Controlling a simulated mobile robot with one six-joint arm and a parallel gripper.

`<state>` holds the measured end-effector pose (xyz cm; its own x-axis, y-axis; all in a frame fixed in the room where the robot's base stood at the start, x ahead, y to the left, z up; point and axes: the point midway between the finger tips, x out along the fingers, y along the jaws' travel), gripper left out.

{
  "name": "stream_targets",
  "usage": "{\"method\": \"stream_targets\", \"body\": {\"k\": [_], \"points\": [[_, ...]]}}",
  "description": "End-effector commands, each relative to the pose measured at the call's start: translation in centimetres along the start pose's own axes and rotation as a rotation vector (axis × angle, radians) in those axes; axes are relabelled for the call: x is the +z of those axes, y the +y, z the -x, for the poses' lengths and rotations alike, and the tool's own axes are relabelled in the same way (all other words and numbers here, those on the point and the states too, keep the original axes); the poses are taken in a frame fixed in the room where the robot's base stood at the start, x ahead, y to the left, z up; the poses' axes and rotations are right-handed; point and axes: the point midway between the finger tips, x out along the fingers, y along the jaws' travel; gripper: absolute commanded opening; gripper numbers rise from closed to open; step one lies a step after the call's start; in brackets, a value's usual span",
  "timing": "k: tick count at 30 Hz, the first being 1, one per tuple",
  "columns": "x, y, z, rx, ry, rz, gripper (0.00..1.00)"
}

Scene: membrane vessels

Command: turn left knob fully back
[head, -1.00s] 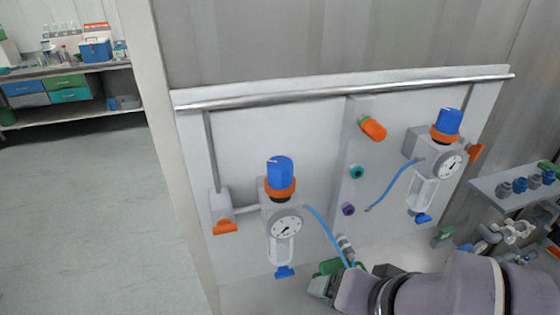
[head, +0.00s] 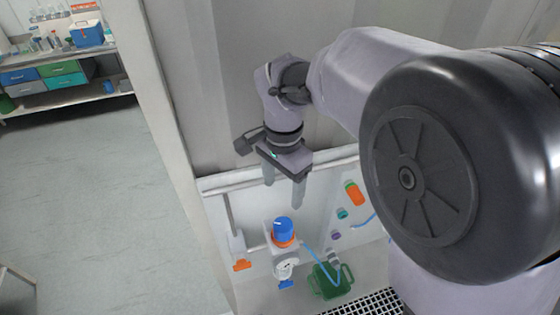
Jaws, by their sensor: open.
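The left knob (head: 284,228) is a blue cap with an orange collar (head: 283,241) on top of the left regulator. A round gauge (head: 285,268) sits below it on the white wall panel. My gripper (head: 284,190) points down with two grey fingers spread apart. It is empty and stands above the knob in the picture, apart from it. The right regulator and its knob are hidden behind my arm.
A steel rail (head: 240,182) runs along the panel top near my fingers. An orange valve handle (head: 242,265) is left of the regulator. A green container (head: 331,281) stands below right. A blue tube (head: 316,260) hangs beside the regulator. Open floor (head: 90,200) lies left.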

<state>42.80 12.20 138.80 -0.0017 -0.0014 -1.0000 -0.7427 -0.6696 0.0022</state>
Motion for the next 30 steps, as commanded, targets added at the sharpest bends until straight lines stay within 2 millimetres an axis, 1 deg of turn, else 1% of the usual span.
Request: {"method": "stream_targets", "body": {"k": [1,3,9,12,15,18,21,28,30], "points": [[0.0,0.1,-1.6,0.004,-0.002,0.000,0.69],[0.0,0.1,-3.9,0.005,-0.002,0.001,0.69],[0.0,0.1,-9.7,0.003,-0.002,0.002,0.69],[0.1,0.1,-12.1,0.003,-0.003,0.001,0.69],[0.0,0.1,-13.8,0.001,-0.001,0.001,0.69],[0.0,0.1,-14.8,0.000,-0.001,0.001,0.69],[0.0,0.0,-15.2,-0.002,0.000,0.002,0.69],[0.0,0.0,-15.3,-0.003,0.000,0.002,0.69],[0.0,0.0,-15.3,-0.003,0.000,0.002,0.55]]}}
